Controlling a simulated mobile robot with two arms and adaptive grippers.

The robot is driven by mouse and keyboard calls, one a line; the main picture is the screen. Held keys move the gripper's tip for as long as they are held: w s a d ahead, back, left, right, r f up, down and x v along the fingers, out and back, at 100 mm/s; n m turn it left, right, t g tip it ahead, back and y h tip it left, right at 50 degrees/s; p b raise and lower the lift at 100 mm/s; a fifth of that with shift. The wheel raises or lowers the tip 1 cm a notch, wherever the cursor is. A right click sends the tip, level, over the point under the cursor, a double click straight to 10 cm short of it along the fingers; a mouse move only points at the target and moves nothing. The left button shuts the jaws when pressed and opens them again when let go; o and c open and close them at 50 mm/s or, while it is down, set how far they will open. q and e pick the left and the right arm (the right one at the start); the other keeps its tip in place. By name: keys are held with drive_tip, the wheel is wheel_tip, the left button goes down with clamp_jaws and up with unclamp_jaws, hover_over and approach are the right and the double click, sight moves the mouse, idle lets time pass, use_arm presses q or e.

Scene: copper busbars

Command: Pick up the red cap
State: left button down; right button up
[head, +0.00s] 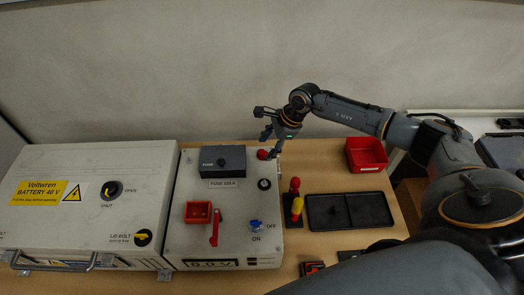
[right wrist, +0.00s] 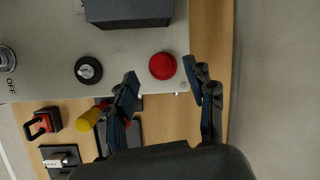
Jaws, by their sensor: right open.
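The red cap (head: 262,154) is a small round red piece on the top right corner of the grey panel box (head: 185,235). In the right wrist view the red cap (right wrist: 162,66) lies between and beyond the tips of my right gripper. My right gripper (head: 271,146) is open and empty, close to the cap in the head view. Both its fingers (right wrist: 161,74) are apart in the wrist view, with neither seen touching the cap. My left gripper is not in view.
A dark fuse block (head: 222,161) and a black knob (head: 264,184) are near the cap. A red bin (head: 366,154), a black tray (head: 350,224) and red and yellow-handled tools (head: 297,206) are on the wooden table to the right. A battery box (head: 75,200) stands left.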

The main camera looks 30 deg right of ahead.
sight(263, 151)
drive_tip(key=x, duration=0.2)
drive_tip(key=shift+w+a+f, duration=0.1)
drive_tip(key=shift+w+f, duration=0.05)
drive_tip(key=shift+f, duration=0.35)
drive_tip(key=shift+c, duration=0.8)
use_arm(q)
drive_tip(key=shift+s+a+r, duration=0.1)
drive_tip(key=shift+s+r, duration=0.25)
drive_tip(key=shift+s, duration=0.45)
use_arm(e)
drive_tip(key=c, duration=0.7)
drive_tip(key=shift+r, duration=0.1)
